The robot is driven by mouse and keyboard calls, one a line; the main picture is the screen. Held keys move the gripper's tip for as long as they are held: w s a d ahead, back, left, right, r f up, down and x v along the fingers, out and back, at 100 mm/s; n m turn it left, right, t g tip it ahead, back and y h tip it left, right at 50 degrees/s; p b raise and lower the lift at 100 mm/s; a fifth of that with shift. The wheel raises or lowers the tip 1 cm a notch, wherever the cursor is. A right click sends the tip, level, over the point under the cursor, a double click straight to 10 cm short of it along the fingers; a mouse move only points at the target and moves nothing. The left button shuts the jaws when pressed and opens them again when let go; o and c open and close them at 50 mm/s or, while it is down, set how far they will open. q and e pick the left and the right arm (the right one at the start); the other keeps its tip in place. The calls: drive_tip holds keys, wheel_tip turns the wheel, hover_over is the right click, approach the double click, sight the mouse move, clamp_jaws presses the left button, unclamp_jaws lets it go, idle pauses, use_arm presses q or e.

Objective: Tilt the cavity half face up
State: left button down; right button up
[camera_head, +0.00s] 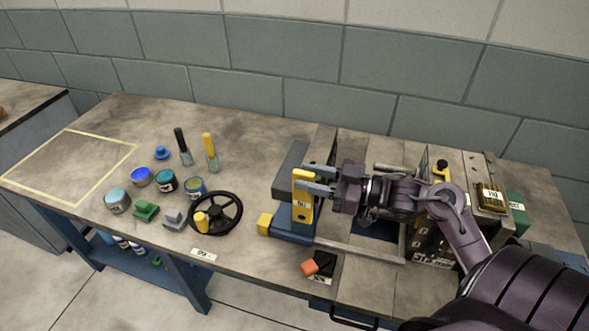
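My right gripper (312,179) reaches in from the right, its fingers pointing left at the top of an upright yellow labelled bar (302,205). One finger lies toward the far side and one toward the near side of the bar; I cannot tell whether they press on it. The bar stands at the left end of a bench fixture with a blue base (290,227) and a long metal rail (360,251). A metal block (432,244) stands at the fixture's right, partly hidden by my arm. I cannot tell which part is the cavity half. My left gripper is out of view.
A black handwheel (236,213) stands left of the fixture. The taped area (97,140) at far left is empty.

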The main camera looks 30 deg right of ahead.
sight(293, 174)
drive_tip(key=x, duration=0.2)
drive_tip(key=shift+w+a, duration=0.15)
drive_tip(key=shift+w, duration=0.25)
drive_tip(key=shift+w+a, duration=0.3)
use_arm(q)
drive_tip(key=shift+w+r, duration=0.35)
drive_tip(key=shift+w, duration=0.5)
use_arm(e)
clamp_jaws()
